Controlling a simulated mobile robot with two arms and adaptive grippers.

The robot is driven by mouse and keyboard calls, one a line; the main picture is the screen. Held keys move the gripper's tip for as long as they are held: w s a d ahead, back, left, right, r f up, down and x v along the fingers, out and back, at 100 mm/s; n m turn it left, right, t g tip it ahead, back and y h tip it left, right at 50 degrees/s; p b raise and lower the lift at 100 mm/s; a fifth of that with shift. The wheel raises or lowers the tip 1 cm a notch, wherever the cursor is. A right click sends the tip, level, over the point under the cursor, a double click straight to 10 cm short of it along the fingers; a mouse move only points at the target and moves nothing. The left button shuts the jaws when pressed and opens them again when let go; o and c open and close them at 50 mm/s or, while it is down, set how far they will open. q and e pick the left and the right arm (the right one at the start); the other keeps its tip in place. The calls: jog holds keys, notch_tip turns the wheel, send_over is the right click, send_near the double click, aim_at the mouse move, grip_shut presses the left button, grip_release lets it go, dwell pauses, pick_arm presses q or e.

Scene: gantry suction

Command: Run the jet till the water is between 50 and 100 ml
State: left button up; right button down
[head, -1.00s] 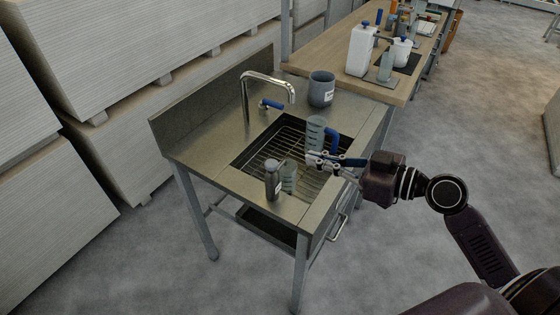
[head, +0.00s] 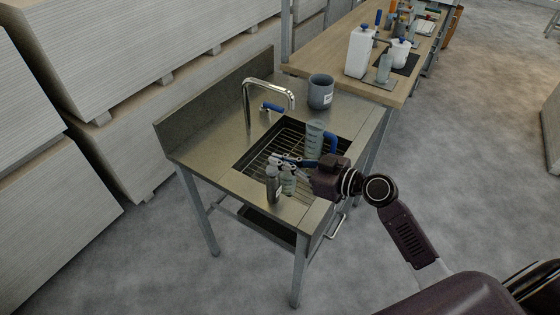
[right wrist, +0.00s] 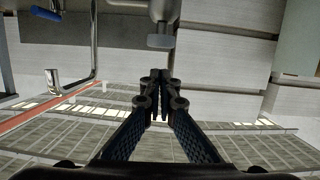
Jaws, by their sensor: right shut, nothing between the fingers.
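The steel tap (head: 266,82) with a blue lever (head: 271,107) stands behind the sink; no stream shows from its spout. A clear measuring jug (head: 315,135) with a blue handle stands on the sink grate (head: 270,145). Water levels are too small to read. My right gripper (head: 278,159) is shut and empty, above the grate near the bottle and small vessel; contact cannot be told. The right wrist view shows its closed fingers (right wrist: 160,78) and the tap (right wrist: 93,45). My left gripper is out of view.
A wooden bench (head: 345,77) behind holds white containers (head: 361,50) and a clear vessel (head: 385,68). Stacked boards (head: 110,120) line the left. Floor at right is clear.

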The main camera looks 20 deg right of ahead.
jog(key=shift+d+f, duration=0.1)
jog(key=shift+f, duration=1.15)
